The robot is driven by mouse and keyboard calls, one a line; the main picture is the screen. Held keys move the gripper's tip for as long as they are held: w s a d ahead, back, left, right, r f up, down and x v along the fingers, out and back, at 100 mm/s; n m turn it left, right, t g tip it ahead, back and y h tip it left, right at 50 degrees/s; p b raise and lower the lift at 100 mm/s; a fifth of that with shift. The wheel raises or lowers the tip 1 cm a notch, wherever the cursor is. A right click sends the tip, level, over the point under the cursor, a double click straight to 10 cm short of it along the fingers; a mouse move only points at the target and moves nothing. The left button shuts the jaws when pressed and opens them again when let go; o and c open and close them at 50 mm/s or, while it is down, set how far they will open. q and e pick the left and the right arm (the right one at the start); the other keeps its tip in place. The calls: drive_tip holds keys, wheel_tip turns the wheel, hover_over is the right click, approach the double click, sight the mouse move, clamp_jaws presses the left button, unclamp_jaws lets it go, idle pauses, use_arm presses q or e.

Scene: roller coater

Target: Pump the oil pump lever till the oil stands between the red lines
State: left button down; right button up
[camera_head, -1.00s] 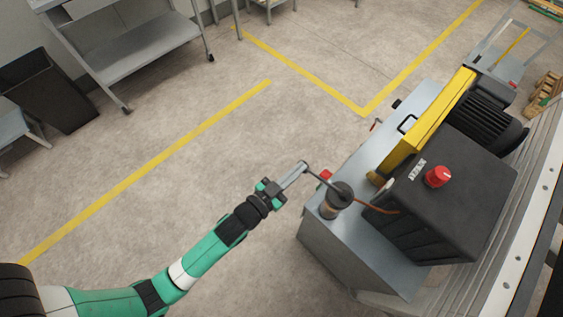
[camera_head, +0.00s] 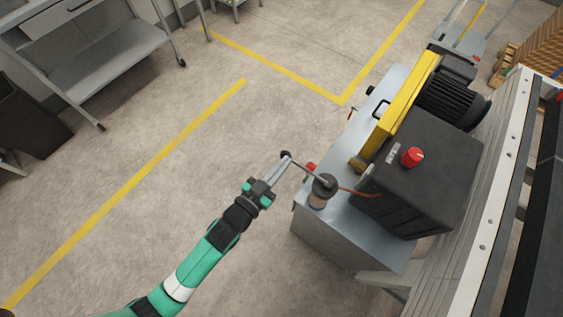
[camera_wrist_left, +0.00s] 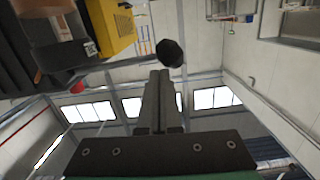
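The oil pump (camera_head: 318,200) stands on the near left corner of the machine's grey top, with a dark cap and a brownish glass body. The oil level and red lines are too small to make out. Its thin dark lever (camera_head: 305,170) reaches out to the upper left and ends in a black knob (camera_head: 286,154). My left gripper (camera_head: 283,163) is at this knob, its fingers close together. In the left wrist view the black knob (camera_wrist_left: 171,53) shows just past the fingertips (camera_wrist_left: 160,73); I see no clear grip on it. My right gripper is out of view.
A black housing with a red knob (camera_head: 412,157), a yellow guard (camera_head: 400,110) and a motor (camera_head: 455,100) stand right of the pump. A red part (camera_head: 310,167) sits at the machine edge near the lever. Open floor lies left of the machine.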

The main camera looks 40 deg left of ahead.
use_arm(q)
drive_tip(key=s+b, duration=0.1)
drive_tip(key=s, duration=0.9)
drive_tip(key=shift+a+r, duration=0.15)
drive_tip(key=shift+r, duration=0.25)
idle(1.0)
